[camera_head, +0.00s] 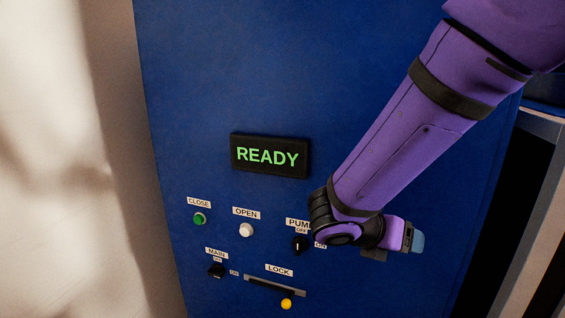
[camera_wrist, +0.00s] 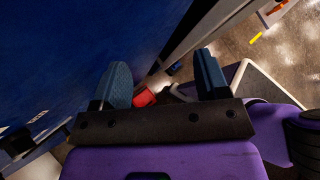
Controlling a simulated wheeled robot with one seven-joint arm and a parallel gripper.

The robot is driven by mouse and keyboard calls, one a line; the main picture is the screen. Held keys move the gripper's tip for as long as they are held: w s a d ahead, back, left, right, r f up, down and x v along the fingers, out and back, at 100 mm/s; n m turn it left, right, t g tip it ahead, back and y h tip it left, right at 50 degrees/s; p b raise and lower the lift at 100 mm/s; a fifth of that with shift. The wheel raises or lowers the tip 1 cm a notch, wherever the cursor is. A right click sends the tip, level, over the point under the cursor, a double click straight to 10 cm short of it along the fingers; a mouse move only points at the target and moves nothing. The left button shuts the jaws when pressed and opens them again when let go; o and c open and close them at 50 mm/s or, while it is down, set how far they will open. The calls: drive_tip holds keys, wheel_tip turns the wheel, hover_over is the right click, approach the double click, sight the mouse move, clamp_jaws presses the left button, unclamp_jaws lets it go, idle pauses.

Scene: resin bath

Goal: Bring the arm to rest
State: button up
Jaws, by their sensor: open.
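My gripper (camera_head: 418,241) is at the end of my purple arm, in front of the right part of the blue cabinet (camera_head: 330,60) in the head view. The wrist bends so that the gripper points right, and one blue-grey fingertip shows. In the wrist view, my gripper (camera_wrist: 163,76) has its two fingers wide apart, with nothing held between them. The blue cabinet face (camera_wrist: 70,50) is close to the left finger. The cabinet display (camera_head: 268,156) reads READY in green. My forearm and wrist cover part of the panel right of the pump knob (camera_head: 299,245).
The panel holds a green close button (camera_head: 200,219), a white open button (camera_head: 246,230), a black main knob (camera_head: 216,271) and a lock slot with a yellow knob (camera_head: 286,304). A red object (camera_wrist: 144,97) lies beyond the fingers. Floor (camera_wrist: 270,65) shows at right.

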drive_tip(key=s+d+r+m+y, duration=0.4)
drive_tip(key=s+m, duration=0.4)
drive_tip(key=m, duration=0.6)
drive_tip(key=s+d+r+m+y, duration=0.4)
drive_tip(key=s+r+m+y, duration=0.2)
drive_tip(key=r+m, duration=0.3)
drive_tip(key=shift+s+d+m+t+y, duration=0.35)
drive_tip(key=shift+s+m, duration=0.5)
drive_tip(key=shift+m, duration=1.55)
